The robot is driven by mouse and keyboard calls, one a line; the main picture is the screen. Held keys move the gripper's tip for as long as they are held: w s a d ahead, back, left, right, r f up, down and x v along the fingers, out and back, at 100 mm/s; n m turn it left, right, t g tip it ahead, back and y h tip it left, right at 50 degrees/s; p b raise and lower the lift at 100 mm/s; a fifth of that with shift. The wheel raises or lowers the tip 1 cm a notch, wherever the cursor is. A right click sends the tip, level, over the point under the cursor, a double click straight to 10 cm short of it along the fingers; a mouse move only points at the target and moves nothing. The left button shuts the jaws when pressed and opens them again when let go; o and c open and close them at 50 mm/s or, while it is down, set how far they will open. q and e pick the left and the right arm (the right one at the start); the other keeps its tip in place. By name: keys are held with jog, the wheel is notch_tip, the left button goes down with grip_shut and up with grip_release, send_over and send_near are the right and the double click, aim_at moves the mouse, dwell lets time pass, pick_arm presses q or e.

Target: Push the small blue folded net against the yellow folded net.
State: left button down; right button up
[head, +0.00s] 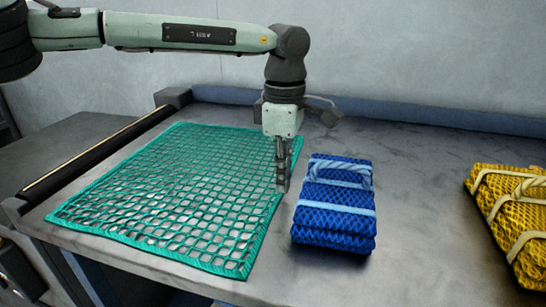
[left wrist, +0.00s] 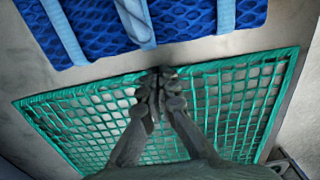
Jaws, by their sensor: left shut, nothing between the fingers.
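The small blue folded net (head: 333,208), tied with light blue straps, lies on the grey table right of the flat green net. The yellow folded net (head: 512,215) with cream straps lies at the far right, cut by the picture edge. A wide stretch of bare table separates them. My left gripper (head: 282,188) points down, shut and empty, at the green net's right edge. It is just left of the blue net, with a small gap. In the left wrist view the fingertips (left wrist: 160,72) are together, and the blue net (left wrist: 100,25) lies beyond them. My right gripper is not in view.
A green net (head: 170,195) lies spread flat on the left part of the table. A dark roller (head: 95,155) runs along the table's left side. A blue-grey ledge (head: 430,115) runs along the back wall. The table (head: 420,225) between the folded nets is clear.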

aim_at(339, 185)
pick_arm(q)
jog(key=shift+s+d, duration=0.2)
jog(key=shift+d, duration=0.9)
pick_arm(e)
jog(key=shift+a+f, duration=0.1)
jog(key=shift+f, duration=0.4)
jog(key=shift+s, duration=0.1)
